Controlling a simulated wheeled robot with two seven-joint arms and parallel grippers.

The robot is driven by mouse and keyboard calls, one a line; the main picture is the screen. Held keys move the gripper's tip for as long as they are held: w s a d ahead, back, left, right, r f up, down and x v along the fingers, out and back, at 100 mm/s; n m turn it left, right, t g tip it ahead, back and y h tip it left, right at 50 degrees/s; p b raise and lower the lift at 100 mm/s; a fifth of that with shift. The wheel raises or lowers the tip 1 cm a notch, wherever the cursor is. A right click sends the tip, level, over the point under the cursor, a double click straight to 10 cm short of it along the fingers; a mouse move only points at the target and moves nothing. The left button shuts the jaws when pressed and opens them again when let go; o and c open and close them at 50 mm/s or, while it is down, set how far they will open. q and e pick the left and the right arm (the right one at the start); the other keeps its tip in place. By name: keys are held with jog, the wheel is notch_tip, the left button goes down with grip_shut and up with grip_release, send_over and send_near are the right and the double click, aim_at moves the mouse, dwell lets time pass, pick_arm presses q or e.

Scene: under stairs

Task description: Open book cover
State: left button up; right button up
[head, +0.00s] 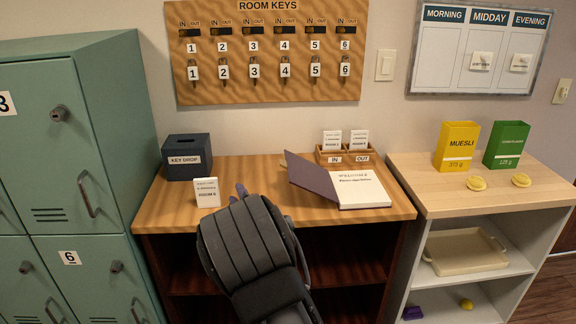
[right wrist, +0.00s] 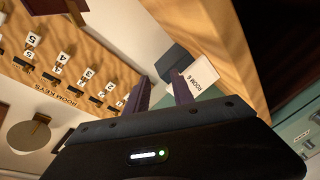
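The book lies toward the right of the wooden desk in the head view. Its white "WELCOME" page (head: 362,190) faces up, and its dark purple cover (head: 312,178) is swung to the left of the page, seemingly tilted above the desk. My right gripper (head: 240,190) is over the front middle of the desk, left of the book and apart from it. Its purple fingers also show in the right wrist view (right wrist: 161,90), spread with nothing between them. The arm hides part of the desk front. My left gripper is in neither view.
A room card (head: 207,192) stands close left of the right gripper, with the key drop box (head: 187,157) behind it. An in/out card holder (head: 344,155) stands behind the book. Green lockers (head: 85,130) flank the desk's left; a side shelf (head: 420,192) its right.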

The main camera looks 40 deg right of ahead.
aim_at(283, 166)
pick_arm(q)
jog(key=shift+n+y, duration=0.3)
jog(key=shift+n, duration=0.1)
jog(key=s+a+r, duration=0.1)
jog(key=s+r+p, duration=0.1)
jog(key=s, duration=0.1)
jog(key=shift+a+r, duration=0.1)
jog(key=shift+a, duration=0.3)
pick_arm(e)
jog(key=s+d+r+m+g+h, duration=0.1)
jog(key=s+d+r+m+h, duration=0.1)
jog(key=s+d, duration=0.5)
jog(key=d+r+h, duration=0.1)
jog(key=d, duration=0.3)
jog(key=shift+r+h, duration=0.25)
jog(key=shift+h, duration=0.15)
jog(key=shift+d, duration=0.1)
pick_arm(q)
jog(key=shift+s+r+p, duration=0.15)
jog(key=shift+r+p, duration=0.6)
jog(key=shift+p, duration=0.3)
pick_arm(e)
jog(key=x, duration=0.7)
jog(key=shift+w+d+f, duration=0.1)
jog(key=shift+w+d, duration=0.15)
jog(key=shift+d, duration=0.05)
grip_shut()
